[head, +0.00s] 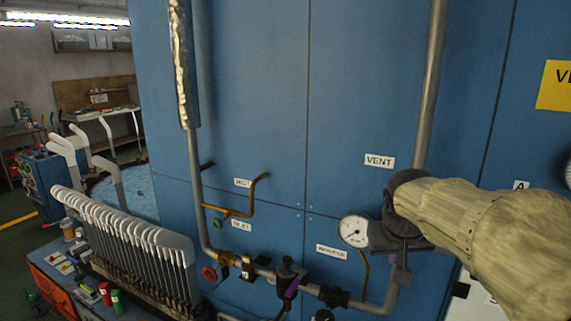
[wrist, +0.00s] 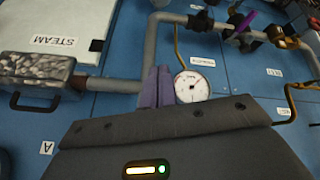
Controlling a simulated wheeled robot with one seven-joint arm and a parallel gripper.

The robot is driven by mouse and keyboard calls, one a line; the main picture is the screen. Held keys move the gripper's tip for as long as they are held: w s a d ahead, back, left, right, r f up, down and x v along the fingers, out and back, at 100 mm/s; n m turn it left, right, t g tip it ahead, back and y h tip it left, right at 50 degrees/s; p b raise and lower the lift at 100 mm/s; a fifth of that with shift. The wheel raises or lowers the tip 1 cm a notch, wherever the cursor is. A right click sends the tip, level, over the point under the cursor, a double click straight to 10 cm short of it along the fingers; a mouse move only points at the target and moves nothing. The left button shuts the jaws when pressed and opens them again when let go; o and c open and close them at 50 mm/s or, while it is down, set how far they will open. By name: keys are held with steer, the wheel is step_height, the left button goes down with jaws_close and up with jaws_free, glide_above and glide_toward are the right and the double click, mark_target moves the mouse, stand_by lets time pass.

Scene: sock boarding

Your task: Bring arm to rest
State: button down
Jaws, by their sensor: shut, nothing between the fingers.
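My gripper (head: 401,276) is at the right of the head view, at the end of my tan-sleeved arm, in front of the blue panel (head: 260,110). Its dark body covers part of the grey pipework behind it. In the wrist view the purple-grey fingers (wrist: 158,88) are together with nothing between them. A round white gauge (head: 355,231) is just left of the gripper; it also shows beside the fingers in the wrist view (wrist: 192,86). I cannot tell whether the fingers touch the pipe.
A rack of white sock-shaped forms (head: 130,240) stands at lower left. A vertical pipe (head: 429,85) rises above the gripper. The panel front left of the gauge has some free room.

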steer(key=s+a+f+g+y, duration=0.1)
steer(key=s+a+f, duration=0.2)
steer(key=s+f, duration=0.3)
steer(key=s+a+f+g+y, duration=0.1)
steer(key=s+a+f, duration=0.2)
steer(key=f, duration=1.1)
steer(key=s, duration=0.3)
steer(key=shift+s+a+f+n+g, duration=0.2)
steer(key=shift+s+f+n+g, duration=0.05)
steer(key=shift+f+n+g, duration=0.15)
